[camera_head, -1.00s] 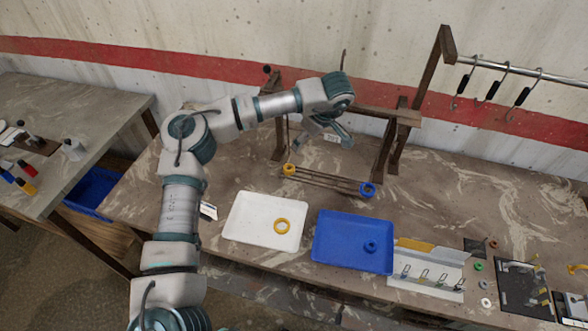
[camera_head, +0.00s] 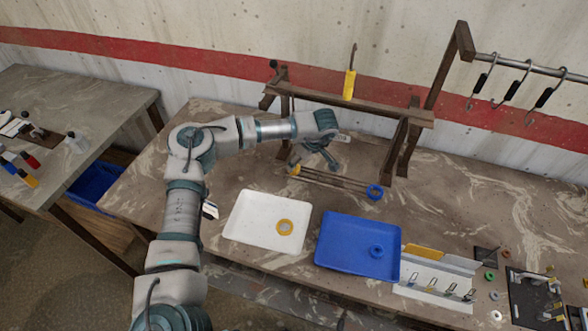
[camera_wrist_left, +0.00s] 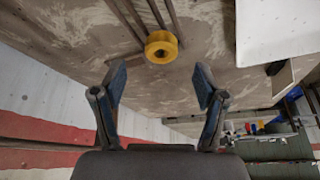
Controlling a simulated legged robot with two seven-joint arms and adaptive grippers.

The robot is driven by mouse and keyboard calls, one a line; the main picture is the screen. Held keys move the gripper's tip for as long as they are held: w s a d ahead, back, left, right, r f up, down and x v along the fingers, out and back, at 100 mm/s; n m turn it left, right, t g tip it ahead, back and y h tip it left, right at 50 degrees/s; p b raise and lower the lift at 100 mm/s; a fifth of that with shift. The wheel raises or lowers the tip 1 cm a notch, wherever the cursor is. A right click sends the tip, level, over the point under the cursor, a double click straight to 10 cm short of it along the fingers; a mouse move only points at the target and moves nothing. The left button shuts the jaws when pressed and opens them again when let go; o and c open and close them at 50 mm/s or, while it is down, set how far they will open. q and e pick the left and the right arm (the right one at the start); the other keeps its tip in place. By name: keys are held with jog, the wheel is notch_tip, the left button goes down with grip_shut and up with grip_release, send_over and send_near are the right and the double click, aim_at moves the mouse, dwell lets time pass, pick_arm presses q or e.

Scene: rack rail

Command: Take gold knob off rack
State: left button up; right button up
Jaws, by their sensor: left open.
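The gold knob (camera_head: 295,170) sits on the left end of the low rack (camera_head: 335,181), whose thin rails run right to a blue knob (camera_head: 375,192). My left gripper (camera_head: 313,163) is just above and beside the gold knob, pointing down. In the left wrist view, the open jaws (camera_wrist_left: 159,77) are empty, and the gold knob (camera_wrist_left: 161,46) lies beyond the fingertips, roughly centred between them. The jaws do not touch it. The rails run up from it in that view. My right gripper is not in view.
A white tray (camera_head: 246,224) holds a gold ring (camera_head: 285,227). A blue tray (camera_head: 335,258) holds a blue ring (camera_head: 376,252). A wooden shelf (camera_head: 385,112) stands behind the rack, with a yellow-handled tool (camera_head: 349,84) above it. Small parts and holders lie at the right.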

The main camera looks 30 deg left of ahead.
pick_arm(q)
jog(key=x, duration=0.5)
jog(key=c, duration=1.3)
jog(key=shift+o, duration=0.2)
jog(key=shift+r, duration=0.15)
